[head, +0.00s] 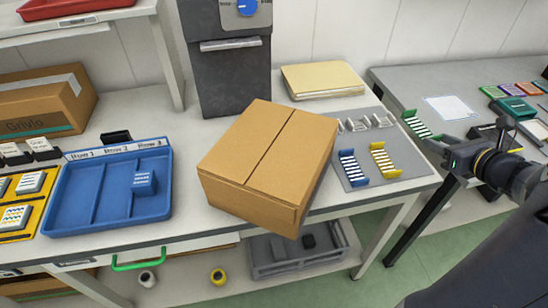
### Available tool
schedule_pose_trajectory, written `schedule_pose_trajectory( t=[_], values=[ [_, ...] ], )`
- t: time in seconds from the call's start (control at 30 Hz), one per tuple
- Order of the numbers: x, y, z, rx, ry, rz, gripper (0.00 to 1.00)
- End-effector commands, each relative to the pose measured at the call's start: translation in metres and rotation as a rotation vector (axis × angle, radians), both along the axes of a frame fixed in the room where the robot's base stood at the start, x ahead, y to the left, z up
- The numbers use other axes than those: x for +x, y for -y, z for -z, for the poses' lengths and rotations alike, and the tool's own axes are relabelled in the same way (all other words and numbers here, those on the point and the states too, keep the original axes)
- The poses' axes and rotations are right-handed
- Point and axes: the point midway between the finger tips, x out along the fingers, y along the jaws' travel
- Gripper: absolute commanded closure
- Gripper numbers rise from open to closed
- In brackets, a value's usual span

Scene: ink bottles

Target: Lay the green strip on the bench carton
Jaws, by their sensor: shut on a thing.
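The green strip (416,124), a green piece with white bars, is at the right in the head view, held up over the gap between the two benches. My gripper (431,141) is shut on its lower right end. The bench carton (268,158) is a closed brown box with a centre seam on top, standing at an angle at the middle of the near bench. Its near corner overlaps the bench's front edge in the view. The strip is apart from the carton, well to its right.
A grey mat (363,183) right of the carton bears a blue strip (350,167), a yellow strip (382,158) and pale pieces. A blue tray (75,219) stands left, a dark machine (226,75) and folders (322,79) behind. The carton's top is bare.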

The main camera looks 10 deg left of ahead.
Motion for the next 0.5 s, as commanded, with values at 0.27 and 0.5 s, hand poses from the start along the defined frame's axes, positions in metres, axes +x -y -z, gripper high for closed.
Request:
schedule_pose_trajectory(
  t=[0.27, 0.5],
  values=[
    [0.0000, 0.0000, 0.0000, 0.000, 0.000, 0.000, 0.82],
    [0.0040, -0.0054, -0.0018, 0.000, 0.000, -0.002, 0.82]
  ],
)
